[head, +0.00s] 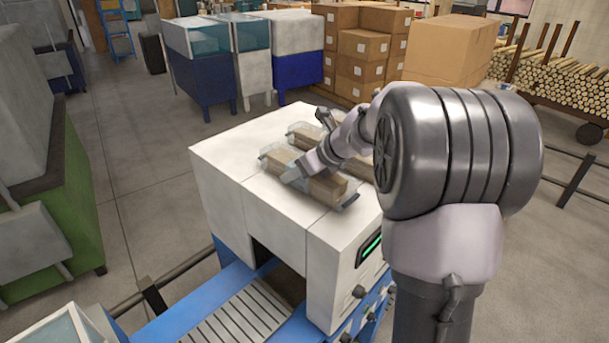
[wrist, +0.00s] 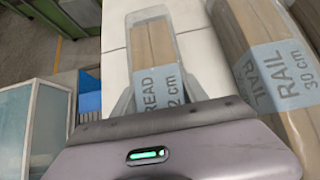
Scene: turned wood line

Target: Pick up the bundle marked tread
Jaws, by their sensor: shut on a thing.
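The tread bundle (wrist: 153,50) is a clear-wrapped stack of brown wood with a pale blue label, of which "READ" and "2 cm" show in the wrist view. In the head view the tread bundle (head: 323,187) lies on top of the white machine, nearest its front. My gripper (head: 299,175) is shut on this bundle, with the fingers at its sides. In the wrist view my gripper's body (wrist: 165,140) hides the lower end of the label. I cannot tell whether the bundle is clear of the machine top.
A bundle marked RAIL 30 cm (wrist: 262,60) lies close beside it on the right in the wrist view. The white machine (head: 262,128) has bare top at its back and left. A blue conveyor (head: 190,318) runs below. Stacked cardboard boxes (head: 365,50) stand behind.

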